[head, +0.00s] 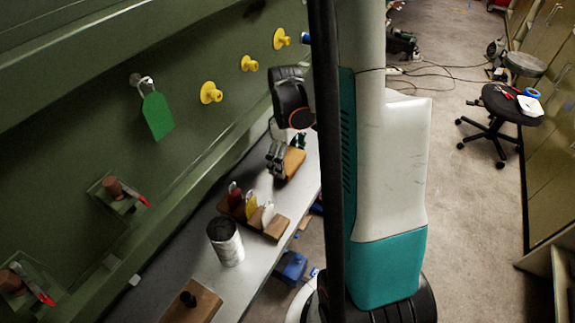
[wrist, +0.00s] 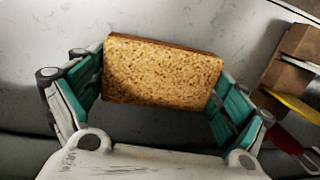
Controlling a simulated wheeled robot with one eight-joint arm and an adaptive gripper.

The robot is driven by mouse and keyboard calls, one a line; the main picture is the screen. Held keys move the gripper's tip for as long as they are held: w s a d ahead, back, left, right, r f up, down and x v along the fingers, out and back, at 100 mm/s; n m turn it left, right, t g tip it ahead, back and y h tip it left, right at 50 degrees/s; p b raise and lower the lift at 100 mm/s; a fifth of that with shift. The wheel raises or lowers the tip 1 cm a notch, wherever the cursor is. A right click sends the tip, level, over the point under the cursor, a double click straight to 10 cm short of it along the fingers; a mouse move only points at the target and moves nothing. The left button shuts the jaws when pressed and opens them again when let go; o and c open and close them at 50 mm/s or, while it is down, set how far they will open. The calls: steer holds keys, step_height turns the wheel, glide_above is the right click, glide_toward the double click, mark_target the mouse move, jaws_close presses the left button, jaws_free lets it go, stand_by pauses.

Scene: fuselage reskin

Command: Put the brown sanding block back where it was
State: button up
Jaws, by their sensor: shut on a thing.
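The brown sanding block (wrist: 162,72) sits between the two teal-padded fingers of my gripper (wrist: 165,92) in the wrist view, with its grainy face toward the camera. The fingers touch its left and right ends. In the head view my gripper (head: 279,158) is over the far part of the grey bench (head: 240,180), with the sanding block (head: 293,162) at its right. I cannot tell whether the block touches the bench top or is just above it.
A dark-topped can (head: 226,243) and a wooden block with a black knob (head: 191,303) are closer still. The green panel wall (head: 60,130) with yellow knobs (head: 210,92) and a green tag (head: 157,116) borders the left.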

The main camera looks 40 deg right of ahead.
step_height(320, 180, down, 2)
steer(key=shift+f, duration=0.2)
steer(key=shift+r, duration=0.1)
steer(key=o, duration=1.1)
steer(key=r+p, duration=0.1)
steer(key=r, duration=0.3)
steer(key=w+r, duration=0.1)
steer(key=r, duration=0.3)
steer(key=r+p, duration=0.1)
steer(key=r, duration=0.3)
steer(key=shift+w+d+p, duration=0.2)
steer(key=shift+d+p, duration=0.15)
steer(key=shift+d, duration=0.05)
